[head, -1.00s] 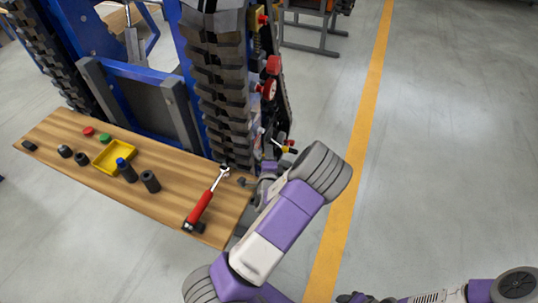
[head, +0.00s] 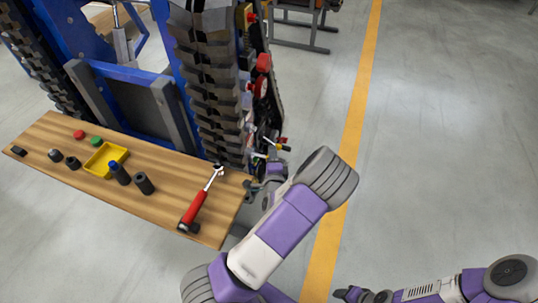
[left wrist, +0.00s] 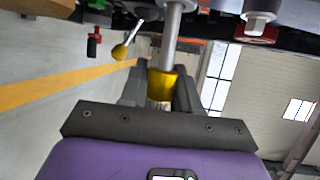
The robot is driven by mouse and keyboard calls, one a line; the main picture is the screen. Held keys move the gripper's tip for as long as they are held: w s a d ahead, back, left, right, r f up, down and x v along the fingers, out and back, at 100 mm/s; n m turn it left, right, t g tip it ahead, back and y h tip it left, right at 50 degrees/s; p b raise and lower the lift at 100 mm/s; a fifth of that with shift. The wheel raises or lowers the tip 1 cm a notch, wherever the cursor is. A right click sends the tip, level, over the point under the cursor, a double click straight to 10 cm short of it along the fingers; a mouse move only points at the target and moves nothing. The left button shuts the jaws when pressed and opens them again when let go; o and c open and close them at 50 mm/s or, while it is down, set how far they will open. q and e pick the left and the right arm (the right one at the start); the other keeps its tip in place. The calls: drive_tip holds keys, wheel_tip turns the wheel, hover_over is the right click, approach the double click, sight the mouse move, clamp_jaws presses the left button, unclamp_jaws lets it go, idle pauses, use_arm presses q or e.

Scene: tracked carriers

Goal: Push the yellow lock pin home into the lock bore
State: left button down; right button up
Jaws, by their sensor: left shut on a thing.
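The yellow lock pin (left wrist: 162,84) shows in the left wrist view as a yellow sleeve in line with a grey metal rod that runs up toward the carrier. My left gripper (left wrist: 158,74) is shut on the yellow part, with one dark finger on each side. In the head view my left wrist is close against the carrier's right side, and the fingertips and pin are too small and covered to make out. The lock bore cannot be told apart. My right gripper (head: 352,294) is at the bottom edge, away from the carrier; its jaws are unclear.
The wooden bench (head: 60,190) holds a red-handled tool (head: 197,203), a yellow tray (head: 88,164) and several small parts. A yellow-knobbed lever (left wrist: 119,52) and a red-and-black handle (left wrist: 93,43) are near my left gripper.

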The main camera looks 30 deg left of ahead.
sight(260, 156)
use_arm(q)
drive_tip(key=shift+w+d, duration=0.25)
drive_tip(key=shift+d, duration=0.9)
drive_tip(key=shift+s+a, duration=0.25)
drive_tip(key=shift+a, duration=0.75)
drive_tip(key=shift+s+a, duration=0.25)
drive_tip(key=shift+a, duration=0.75)
idle(1.0)
drive_tip(key=shift+a, duration=0.3)
drive_tip(key=shift+s+a, duration=0.25)
drive_tip(key=shift+a, duration=0.65)
drive_tip(key=c, duration=0.7)
unclamp_jaws()
drive_tip(key=shift+s+a+r, duration=0.1)
drive_tip(key=shift+a, duration=0.05)
drive_tip(key=shift+c, duration=0.2)
drive_tip(key=shift+s, duration=0.1)
